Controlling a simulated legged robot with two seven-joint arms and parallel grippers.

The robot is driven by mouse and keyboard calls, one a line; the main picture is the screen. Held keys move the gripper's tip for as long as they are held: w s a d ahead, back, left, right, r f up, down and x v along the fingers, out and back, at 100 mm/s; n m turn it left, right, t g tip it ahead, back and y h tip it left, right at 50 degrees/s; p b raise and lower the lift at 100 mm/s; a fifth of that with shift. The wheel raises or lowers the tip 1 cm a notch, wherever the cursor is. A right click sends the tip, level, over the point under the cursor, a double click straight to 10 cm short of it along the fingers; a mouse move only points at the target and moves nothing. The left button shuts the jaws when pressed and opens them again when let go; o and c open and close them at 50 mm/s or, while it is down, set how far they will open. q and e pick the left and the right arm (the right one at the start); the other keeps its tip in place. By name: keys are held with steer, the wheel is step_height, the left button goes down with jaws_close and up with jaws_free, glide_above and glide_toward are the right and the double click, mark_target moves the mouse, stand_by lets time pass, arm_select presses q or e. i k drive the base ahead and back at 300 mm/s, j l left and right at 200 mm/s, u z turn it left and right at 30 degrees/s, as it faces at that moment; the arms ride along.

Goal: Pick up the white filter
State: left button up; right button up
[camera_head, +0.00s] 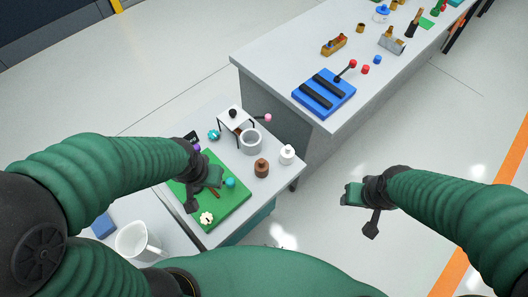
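A small cream-white piece with a scalloped edge (206,218) lies on the green mat (233,205) on the small table. A white open-topped round vessel (251,140) stands farther back on the same table. I cannot tell for certain which of these is the white filter. My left gripper (203,190) is above the green mat, just behind the scalloped piece, and hides part of the mat. My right gripper (360,209) is out over the floor, right of the small table, with nothing visible in it.
A small white stand (236,121) is at the back. A white pitcher (136,242) and a blue block (103,225) are at left. A long bench (290,60) lies behind.

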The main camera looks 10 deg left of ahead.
mark_target(287, 153)
steer(key=i+l, duration=0.15)
steer(key=l, duration=0.15)
steer(key=i+l, duration=0.1)
steer(key=l, duration=0.15)
steer(key=i+l, duration=0.15)
steer(key=l, duration=0.15)
steer(key=l+u, duration=0.1)
steer(key=u, duration=0.35)
steer(key=l+u, duration=0.1)
steer(key=u, duration=0.3)
steer(key=i+l+u, duration=0.1)
steer(key=u, duration=0.35)
steer(key=l+u, duration=0.15)
steer(key=u, duration=0.3)
steer(key=l+u, duration=0.1)
steer(key=u, duration=0.3)
steer(key=k, duration=0.05)
